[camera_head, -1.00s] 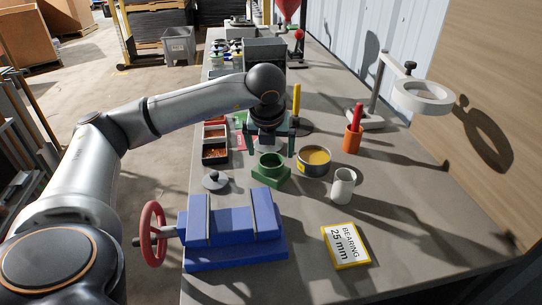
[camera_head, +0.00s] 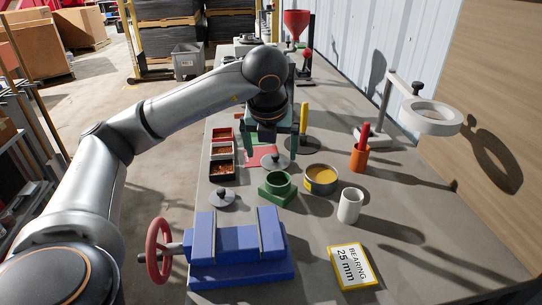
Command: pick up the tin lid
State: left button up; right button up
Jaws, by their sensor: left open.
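Two grey knobbed lids lie on the bench, and I cannot tell for sure which is the tin lid. One grey lid (camera_head: 275,161) lies just below and in front of my left gripper, behind the green block. The other grey lid (camera_head: 222,198) lies nearer, behind the blue vise. An open tin (camera_head: 320,179) with yellow contents stands right of the green block. My left gripper (camera_head: 272,138) is open and empty, its fingers pointing down, apart from both lids. My right gripper is not in view.
A green block with a round cup (camera_head: 278,188) stands between the lids and the tin. Bins (camera_head: 222,153) line the left edge. A white cup (camera_head: 350,205), an orange holder (camera_head: 360,157), a blue vise (camera_head: 238,247) and a bearing sign (camera_head: 352,266) stand around.

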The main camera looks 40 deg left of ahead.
aim_at(276, 161)
jog(key=u, duration=1.3)
